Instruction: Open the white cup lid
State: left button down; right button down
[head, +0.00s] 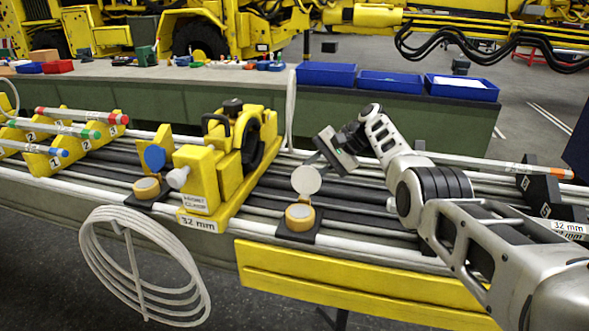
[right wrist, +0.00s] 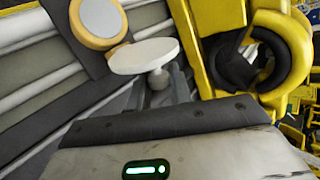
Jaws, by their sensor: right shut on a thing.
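The white cup lid (head: 306,180) is a round disc standing nearly upright above its cup (head: 299,216). The cup has an orange rim and a pale top, and sits on a dark square base across the rails. The right wrist view shows the lid (right wrist: 143,56) edge-on, swung up away from the open cup (right wrist: 99,20). My right gripper (head: 326,160) is behind the lid in the head view. In the right wrist view, my right gripper (right wrist: 158,90) is shut on the lid's small round knob (right wrist: 157,79). My left gripper is not in view.
A yellow magnet clamp (head: 205,180) labelled 32 mm stands left of the cup. A second cup (head: 147,188) with a raised blue lid (head: 154,157) is farther left. A black block (head: 540,190) stands at right. Blue trays (head: 390,82) are on the back bench.

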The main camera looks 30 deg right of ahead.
jog(key=shift+a+f, duration=0.1)
jog(key=shift+f, duration=0.05)
jog(key=c, duration=1.3)
grip_release()
jog(key=v, duration=1.6)
jog(key=shift+b, duration=0.35)
